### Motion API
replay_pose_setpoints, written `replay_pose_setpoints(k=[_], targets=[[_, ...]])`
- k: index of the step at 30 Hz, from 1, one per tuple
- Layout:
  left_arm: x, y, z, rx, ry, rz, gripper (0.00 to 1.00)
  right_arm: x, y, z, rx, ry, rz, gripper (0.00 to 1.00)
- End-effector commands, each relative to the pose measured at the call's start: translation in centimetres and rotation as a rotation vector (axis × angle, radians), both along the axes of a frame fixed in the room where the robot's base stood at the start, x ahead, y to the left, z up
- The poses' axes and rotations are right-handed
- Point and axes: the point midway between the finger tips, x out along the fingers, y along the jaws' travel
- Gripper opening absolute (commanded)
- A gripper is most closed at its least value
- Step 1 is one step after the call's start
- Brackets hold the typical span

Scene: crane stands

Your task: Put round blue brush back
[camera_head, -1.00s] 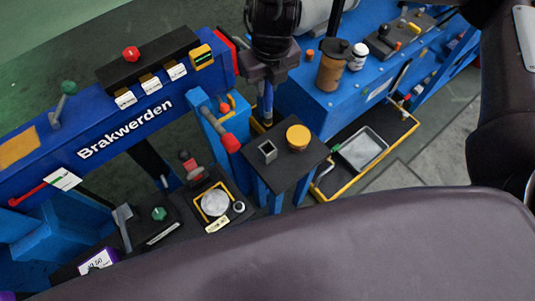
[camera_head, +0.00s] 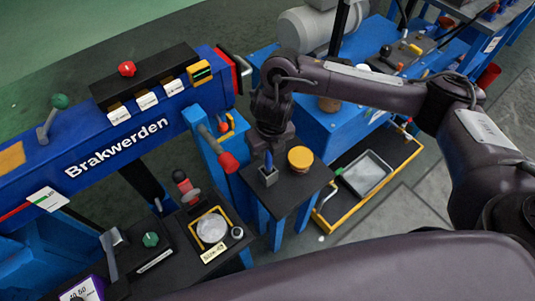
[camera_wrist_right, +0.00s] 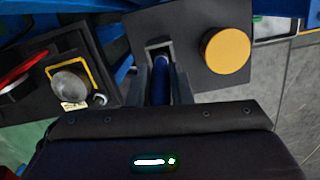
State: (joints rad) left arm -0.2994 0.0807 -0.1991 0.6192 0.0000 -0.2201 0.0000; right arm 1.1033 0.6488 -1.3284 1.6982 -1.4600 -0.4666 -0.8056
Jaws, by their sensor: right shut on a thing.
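The round blue brush (camera_head: 268,160) is upright in my right gripper (camera_head: 269,150). The gripper is shut on it and points down over a small dark stand. The brush's lower end is at the mouth of a square grey holder (camera_head: 268,178) on that stand; how deep it reaches inside is hidden. In the right wrist view the brush (camera_wrist_right: 160,82) shows between the two fingers (camera_wrist_right: 160,88), and the holder (camera_wrist_right: 158,45) lies just beyond it. My left gripper is not in view.
A round yellow-topped container (camera_head: 300,159) stands on the black stand top (camera_head: 296,196) right of the holder. A red-ended handle (camera_head: 228,162) juts out close on the left. A yellow-edged tray (camera_head: 366,174) lies right. A blue Brakwerden beam (camera_head: 150,120) runs left.

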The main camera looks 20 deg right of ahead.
Motion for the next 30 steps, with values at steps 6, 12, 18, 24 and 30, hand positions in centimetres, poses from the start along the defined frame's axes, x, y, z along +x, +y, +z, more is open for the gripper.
replay_pose_setpoints(k=[6, 12, 18, 24, 30], targets=[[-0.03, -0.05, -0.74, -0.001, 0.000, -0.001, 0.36, 0.02, 0.01, -1.59, 0.000, -0.001, -0.001, 0.00], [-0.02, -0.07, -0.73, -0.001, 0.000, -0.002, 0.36, 0.02, -0.01, -1.57, 0.000, -0.001, 0.000, 0.00], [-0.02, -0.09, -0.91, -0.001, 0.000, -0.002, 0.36, 0.01, -0.02, -1.81, -0.001, 0.000, -0.001, 0.31], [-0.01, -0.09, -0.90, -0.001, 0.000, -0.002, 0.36, 0.01, -0.02, -1.81, 0.000, 0.000, -0.001, 0.41], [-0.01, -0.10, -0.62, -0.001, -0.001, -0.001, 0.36, 0.02, -0.01, -1.46, 0.000, -0.001, -0.001, 0.41]])
